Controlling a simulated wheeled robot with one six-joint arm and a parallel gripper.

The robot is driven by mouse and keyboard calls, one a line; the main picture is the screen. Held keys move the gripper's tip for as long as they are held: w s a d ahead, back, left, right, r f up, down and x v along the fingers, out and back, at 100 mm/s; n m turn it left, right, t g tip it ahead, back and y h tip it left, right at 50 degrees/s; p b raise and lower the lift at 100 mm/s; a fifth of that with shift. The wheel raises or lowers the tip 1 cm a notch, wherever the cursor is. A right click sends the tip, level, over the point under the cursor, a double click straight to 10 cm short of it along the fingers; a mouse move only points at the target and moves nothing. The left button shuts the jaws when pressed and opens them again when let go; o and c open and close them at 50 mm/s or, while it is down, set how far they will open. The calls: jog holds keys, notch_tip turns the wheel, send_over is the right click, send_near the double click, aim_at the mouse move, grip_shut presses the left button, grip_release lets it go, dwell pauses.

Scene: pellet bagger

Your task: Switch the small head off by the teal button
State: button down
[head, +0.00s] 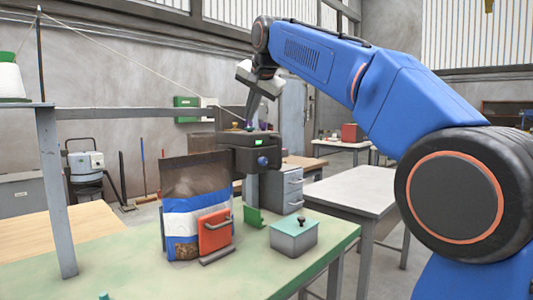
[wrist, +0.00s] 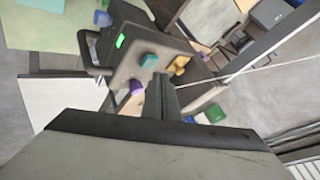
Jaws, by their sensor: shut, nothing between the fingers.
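The green light also shows lit there (wrist: 120,41). My gripper (wrist: 159,78) is shut and empty, pointing down over the panel. Its tips appear close to the teal button; whether they touch anything is unclear. In the head view my gripper (head: 249,122) is just above the head.
A brown, white and blue bag (head: 180,205) stands left of the head, with a red-orange handled block (head: 215,232) before it. A grey box with a black knob (head: 294,240) sits on the green bench (head: 330,238). A string (wrist: 250,66) runs beside the head.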

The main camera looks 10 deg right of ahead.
jog(key=shift+f, duration=0.1)
jog(key=shift+f, duration=0.3)
jog(key=shift+f, duration=0.5)
dwell(0.8)
jog(key=shift+r, duration=0.95)
notch_tip(320, 180, up, 6)
dwell(0.7)
